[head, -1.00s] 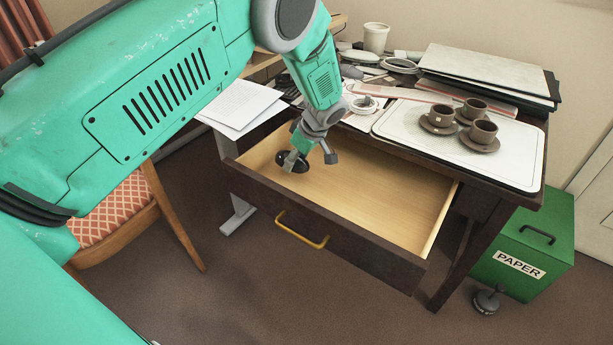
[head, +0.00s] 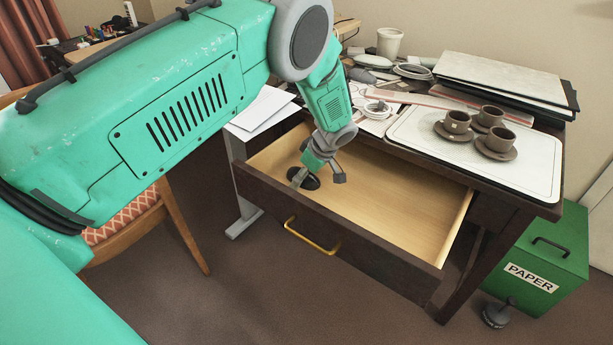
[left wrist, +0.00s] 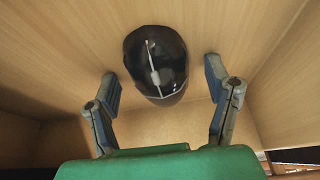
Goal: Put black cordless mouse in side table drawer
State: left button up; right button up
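The black cordless mouse (head: 311,182) lies inside the open side table drawer (head: 385,210), near its left end. In the left wrist view the dark glossy mouse (left wrist: 156,65) rests on the pale wooden drawer bottom. My left gripper (head: 319,177) reaches down into the drawer at the mouse. In the left wrist view its two fingers (left wrist: 161,78) are spread wide, with a clear gap between each finger and the mouse. The gripper is open and empty. My right gripper is in neither view.
On the desk stand several brown cups with saucers on a white tray (head: 530,172), stacked folders (head: 500,72), cables and papers. A green paper bin (head: 545,260) stands right of the drawer. A chair (head: 130,220) is at left. Most of the drawer is empty.

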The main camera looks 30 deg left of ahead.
pick_arm(q)
jog(key=shift+d+r, duration=0.2)
jog(key=shift+r, duration=0.05)
jog(key=p+v, duration=0.3)
jog(key=v, duration=0.9)
jog(key=shift+d, duration=0.1)
